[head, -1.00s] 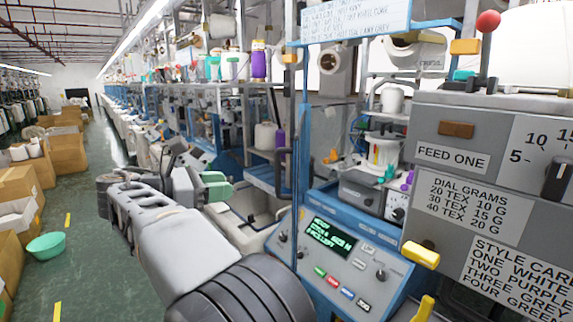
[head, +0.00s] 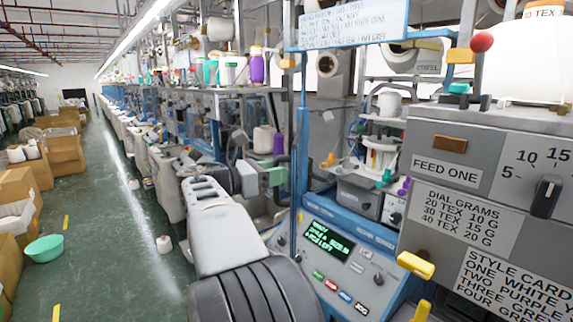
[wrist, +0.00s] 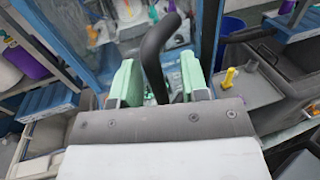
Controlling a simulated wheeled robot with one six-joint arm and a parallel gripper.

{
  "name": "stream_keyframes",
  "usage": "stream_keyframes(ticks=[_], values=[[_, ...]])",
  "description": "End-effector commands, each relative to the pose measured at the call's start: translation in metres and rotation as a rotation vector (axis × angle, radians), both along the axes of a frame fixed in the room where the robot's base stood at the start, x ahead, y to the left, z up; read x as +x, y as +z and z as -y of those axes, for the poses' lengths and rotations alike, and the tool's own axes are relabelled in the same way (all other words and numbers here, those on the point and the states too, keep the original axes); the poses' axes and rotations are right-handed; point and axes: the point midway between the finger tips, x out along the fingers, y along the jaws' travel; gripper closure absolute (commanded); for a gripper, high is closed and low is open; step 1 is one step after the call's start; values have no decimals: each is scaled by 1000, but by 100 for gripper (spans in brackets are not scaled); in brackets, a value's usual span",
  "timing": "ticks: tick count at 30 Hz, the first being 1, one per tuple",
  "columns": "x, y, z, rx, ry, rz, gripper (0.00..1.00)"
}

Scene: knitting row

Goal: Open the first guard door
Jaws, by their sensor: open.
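The first guard door has a blue frame (head: 302,130) and a clear panel, and looks closed. Its frame also shows in the wrist view (wrist: 211,35). A thick black curved handle (wrist: 156,48) stands out from the door. My gripper (wrist: 158,82) is open, with one pale green fingertip on each side of the handle's lower part. I cannot tell whether either finger touches it. In the head view my gripper (head: 268,178) is beside the door's blue post, and my wrist hides part of the handle area.
A control panel with a green-lit screen (head: 328,240) is right of my arm. A grey box with a yellow lever (head: 415,265) stands at the right. The aisle at left is mostly clear, with a teal basin (head: 44,248) and cardboard boxes (head: 66,153). A white cone (head: 164,244) lies near the machines.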

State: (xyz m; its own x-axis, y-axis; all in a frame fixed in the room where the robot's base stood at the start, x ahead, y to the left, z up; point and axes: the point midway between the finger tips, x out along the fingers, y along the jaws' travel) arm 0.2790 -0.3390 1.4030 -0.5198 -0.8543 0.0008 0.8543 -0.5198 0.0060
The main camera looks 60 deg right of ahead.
Motion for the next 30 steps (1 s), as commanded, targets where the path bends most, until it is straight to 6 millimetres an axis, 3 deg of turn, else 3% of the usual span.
stream_keyframes(ticks=[14, 27, 30], values=[[-4, 0, 7, 0, 2, 1, 59], [-4, 0, 7, 1, 1, 1, 100], [-4, 0, 7, 1, 1, 1, 100]])
